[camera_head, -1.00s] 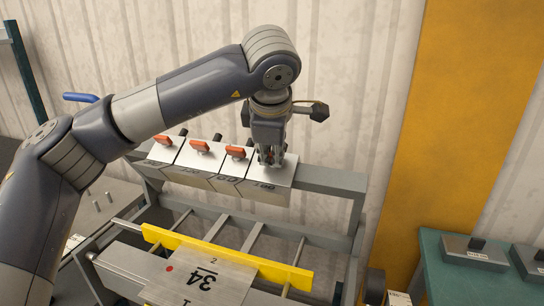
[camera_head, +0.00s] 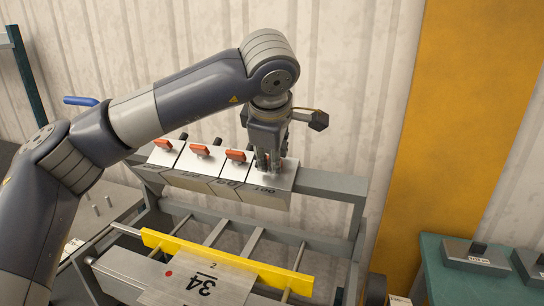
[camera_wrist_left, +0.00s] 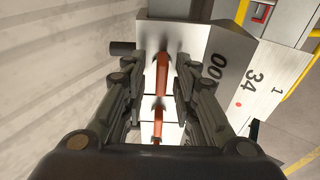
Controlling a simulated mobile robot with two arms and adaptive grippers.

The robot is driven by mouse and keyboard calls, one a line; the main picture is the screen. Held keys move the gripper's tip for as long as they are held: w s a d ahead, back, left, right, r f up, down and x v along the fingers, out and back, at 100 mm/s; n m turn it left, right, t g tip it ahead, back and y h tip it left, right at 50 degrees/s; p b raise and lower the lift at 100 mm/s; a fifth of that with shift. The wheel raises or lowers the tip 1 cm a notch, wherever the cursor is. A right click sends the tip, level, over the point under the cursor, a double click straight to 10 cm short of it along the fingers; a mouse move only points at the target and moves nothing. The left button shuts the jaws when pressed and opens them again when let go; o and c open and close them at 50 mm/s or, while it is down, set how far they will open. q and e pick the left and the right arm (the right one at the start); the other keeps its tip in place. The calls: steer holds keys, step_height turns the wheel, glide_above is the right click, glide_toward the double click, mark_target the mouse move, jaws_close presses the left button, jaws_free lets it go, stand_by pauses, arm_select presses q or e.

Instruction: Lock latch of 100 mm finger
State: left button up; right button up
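The 100 mm finger (camera_head: 266,192) is the light metal block at the right end of a row of finger blocks on a grey rail. My left gripper (camera_head: 268,165) points down at its top. In the left wrist view, my left gripper's fingers (camera_wrist_left: 161,72) stand apart on either side of a red latch (camera_wrist_left: 162,75), with gaps visible; contact cannot be told. The block's printed number (camera_wrist_left: 215,68) is partly hidden by a finger. In the head view, the gripper hides this latch. My right gripper is in neither view.
Red latches on neighbouring blocks (camera_head: 201,150) stand close left of the gripper. A yellow bar (camera_head: 228,262) and a plate marked 34 (camera_head: 200,282) lie in front and below. A corrugated wall (camera_head: 340,90) is behind. A green table (camera_head: 440,280) stands at right.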

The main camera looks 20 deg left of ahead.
arm_select(q)
steer(key=shift+s, duration=0.1)
steer(key=v, duration=1.2)
